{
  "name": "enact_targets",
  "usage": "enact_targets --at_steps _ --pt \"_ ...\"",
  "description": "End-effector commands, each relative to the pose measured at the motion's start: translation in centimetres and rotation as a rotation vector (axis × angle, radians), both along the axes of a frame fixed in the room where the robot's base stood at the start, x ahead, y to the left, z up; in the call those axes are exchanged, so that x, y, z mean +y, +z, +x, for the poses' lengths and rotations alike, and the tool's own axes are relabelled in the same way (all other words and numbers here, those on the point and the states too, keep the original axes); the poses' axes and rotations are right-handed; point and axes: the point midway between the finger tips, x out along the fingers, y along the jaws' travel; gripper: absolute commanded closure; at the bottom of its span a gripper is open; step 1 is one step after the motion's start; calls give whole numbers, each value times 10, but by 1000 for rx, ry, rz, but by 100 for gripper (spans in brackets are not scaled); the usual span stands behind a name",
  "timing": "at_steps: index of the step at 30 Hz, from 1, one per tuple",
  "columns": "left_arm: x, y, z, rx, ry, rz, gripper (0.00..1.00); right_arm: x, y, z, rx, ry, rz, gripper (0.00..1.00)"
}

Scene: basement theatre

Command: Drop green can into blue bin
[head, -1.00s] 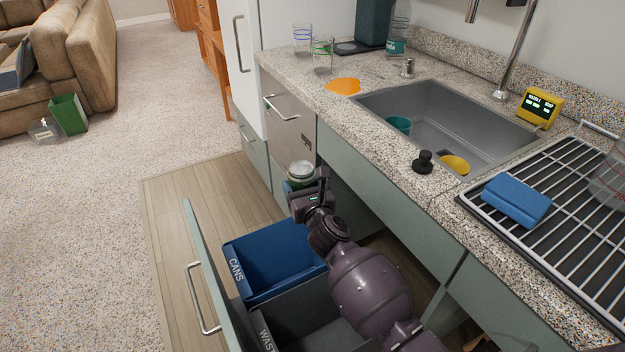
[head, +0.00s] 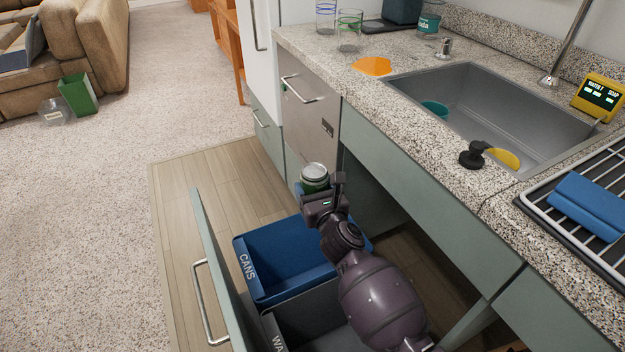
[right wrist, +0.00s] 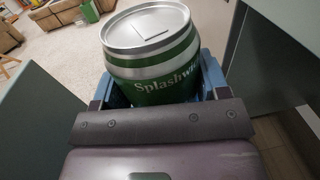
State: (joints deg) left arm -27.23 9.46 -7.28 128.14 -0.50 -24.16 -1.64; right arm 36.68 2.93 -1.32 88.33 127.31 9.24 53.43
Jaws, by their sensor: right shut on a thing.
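The green can (head: 314,177) has a silver lid and a white band; in the right wrist view the can (right wrist: 158,60) shows lettering starting "Splash". My right gripper (head: 318,190) is shut on it and holds it upright. The blue bin (head: 285,262), marked CANS, sits in the pulled-out drawer. In the head view the can appears just beyond the bin's far edge, above the bin's rim. The right gripper's blue fingers (right wrist: 160,85) flank the can. My right arm hides part of the bin's right side. My left gripper is not in view.
A grey bin (head: 310,315) marked WA... stands in front of the blue bin. The drawer front (head: 215,265) with its handle is on the left. The granite counter (head: 440,150) and sink (head: 490,110) are on the right. Wooden floor lies open left of the drawer.

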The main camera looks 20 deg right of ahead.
Motion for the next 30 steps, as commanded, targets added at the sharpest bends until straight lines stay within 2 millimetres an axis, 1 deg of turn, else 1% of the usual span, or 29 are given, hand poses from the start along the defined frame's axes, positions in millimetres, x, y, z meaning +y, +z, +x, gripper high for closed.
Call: enact_targets --at_steps 1,6,11,12,17,26,30 --pt "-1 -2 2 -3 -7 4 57 0 -9 -1 6 0 1 54" --pt "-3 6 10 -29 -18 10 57 0 -6 0 -2 0 0 54" --pt "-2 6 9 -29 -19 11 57 0 -4 0 -4 0 0 54" --pt "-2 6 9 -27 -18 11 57 0 -4 0 -4 0 0 27" --pt "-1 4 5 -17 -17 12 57 0 -5 0 -3 0 0 3" --pt "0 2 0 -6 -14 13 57 0 -5 -1 -2 -1 0 2" --pt "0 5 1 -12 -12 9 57 -1 -3 -8 -4 0 1 2"
